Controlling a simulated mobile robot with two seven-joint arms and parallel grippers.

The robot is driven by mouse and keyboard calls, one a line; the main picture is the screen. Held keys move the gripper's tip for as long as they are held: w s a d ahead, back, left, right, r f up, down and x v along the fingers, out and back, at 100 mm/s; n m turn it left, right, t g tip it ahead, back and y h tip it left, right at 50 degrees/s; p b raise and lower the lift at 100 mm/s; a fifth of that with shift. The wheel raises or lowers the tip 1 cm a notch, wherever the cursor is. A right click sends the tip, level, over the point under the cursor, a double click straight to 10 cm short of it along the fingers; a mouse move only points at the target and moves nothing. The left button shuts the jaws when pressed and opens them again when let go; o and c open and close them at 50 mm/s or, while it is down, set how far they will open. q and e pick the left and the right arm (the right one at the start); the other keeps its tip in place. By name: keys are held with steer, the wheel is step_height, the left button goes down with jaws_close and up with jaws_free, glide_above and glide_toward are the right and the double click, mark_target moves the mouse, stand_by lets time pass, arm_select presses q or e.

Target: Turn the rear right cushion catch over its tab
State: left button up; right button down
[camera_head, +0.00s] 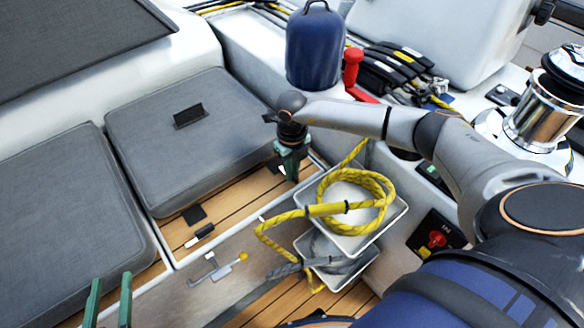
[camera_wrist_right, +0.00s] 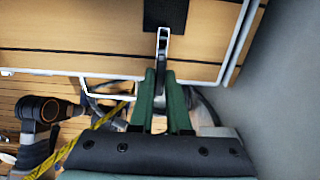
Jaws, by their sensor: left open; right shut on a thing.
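My right gripper (camera_head: 291,170) reaches down at the right corner of the grey rear cushion (camera_head: 150,125). In the right wrist view its green fingers (camera_wrist_right: 161,80) are shut on a narrow dark and light catch (camera_wrist_right: 162,48). The catch's far end points at the black tab (camera_wrist_right: 166,14) on the wooden slats and meets its near edge; I cannot tell if it lies over it. Another black and white catch (camera_head: 200,236) lies near a second black tab (camera_head: 194,213), apart from it. My left gripper (camera_head: 108,303) is open and empty at the bottom left.
A second grey cushion (camera_head: 70,220) lies to the left. A coiled yellow rope (camera_head: 350,205) hangs at a white bin (camera_head: 395,212) close to my right gripper. A blue-covered winch (camera_head: 315,50) stands behind it. A latch with a yellow knob (camera_head: 243,256) is on the locker front.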

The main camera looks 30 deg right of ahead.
arm_select(q)
steer(key=shift+s+f, duration=0.1)
steer(key=shift+f, duration=0.1)
arm_select(e)
steer(key=c, duration=0.9)
jaws_free()
steer(key=shift+r, duration=0.1)
steer(key=shift+r, duration=0.2)
step_height(320, 180, up, 5)
steer(key=shift+r+p, duration=0.15)
steer(key=shift+p, duration=0.6)
arm_select(q)
steer(key=s+f+g, duration=0.3)
steer(key=f, duration=0.3)
steer(key=s+f+n+g+y+p, duration=0.1)
steer(key=s+f+g, duration=0.2)
steer(key=f, duration=0.3)
steer(key=shift+s+d+n, duration=0.2)
steer(key=shift+s+n, duration=0.1)
steer(key=shift+s, duration=0.3)
arm_select(e)
steer(key=shift+r, duration=3.35)
